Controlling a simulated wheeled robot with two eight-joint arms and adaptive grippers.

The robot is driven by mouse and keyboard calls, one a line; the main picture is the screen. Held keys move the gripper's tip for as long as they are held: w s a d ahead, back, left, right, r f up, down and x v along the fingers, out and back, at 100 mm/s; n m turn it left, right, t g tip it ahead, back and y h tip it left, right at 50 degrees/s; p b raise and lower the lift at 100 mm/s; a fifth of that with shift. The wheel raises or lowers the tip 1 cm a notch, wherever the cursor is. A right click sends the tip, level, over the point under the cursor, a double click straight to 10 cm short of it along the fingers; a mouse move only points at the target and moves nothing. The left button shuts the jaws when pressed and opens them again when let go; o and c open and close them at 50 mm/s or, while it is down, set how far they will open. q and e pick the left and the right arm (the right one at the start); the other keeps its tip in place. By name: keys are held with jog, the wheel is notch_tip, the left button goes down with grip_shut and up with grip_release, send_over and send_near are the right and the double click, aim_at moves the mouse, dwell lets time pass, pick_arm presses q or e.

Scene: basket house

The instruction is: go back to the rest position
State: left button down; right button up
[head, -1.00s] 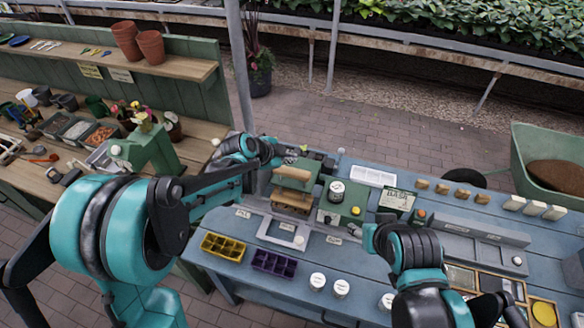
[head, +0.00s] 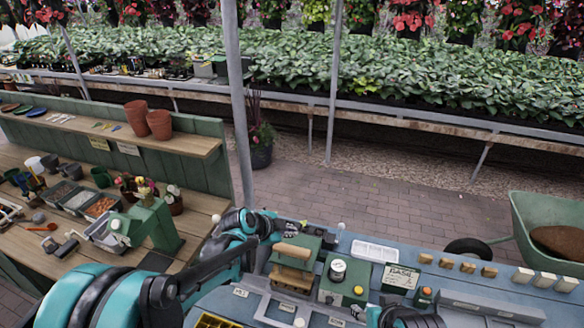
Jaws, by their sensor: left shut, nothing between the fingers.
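My left arm comes in from the lower left over the wooden bench. My left gripper (head: 272,226) is shut and empty, at the far left corner of the blue table (head: 232,302).
A wheelbarrow (head: 535,236) stands at the right. The wooden bench (head: 90,240) is at left.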

pick_arm(q)
jog(key=s+a+f+n+y+b, duration=0.2)
jog(key=s+a+f+n+b, duration=0.2)
jog(key=s, duration=0.5)
jog(key=s+a+f+n+y+b, duration=0.2)
jog(key=s+a+f+n+b, duration=0.2)
jog(key=s+a+n+b, duration=0.3)
jog(key=s+a+f+n+y+b, duration=0.2)
jog(key=s+a+f+n+b, duration=0.3)
jog(key=s, duration=0.6)
jog(key=shift+s+a+n+b, duration=0.35)
jog(key=shift+a+n+b, duration=0.35)
jog(key=shift+b, duration=0.1)
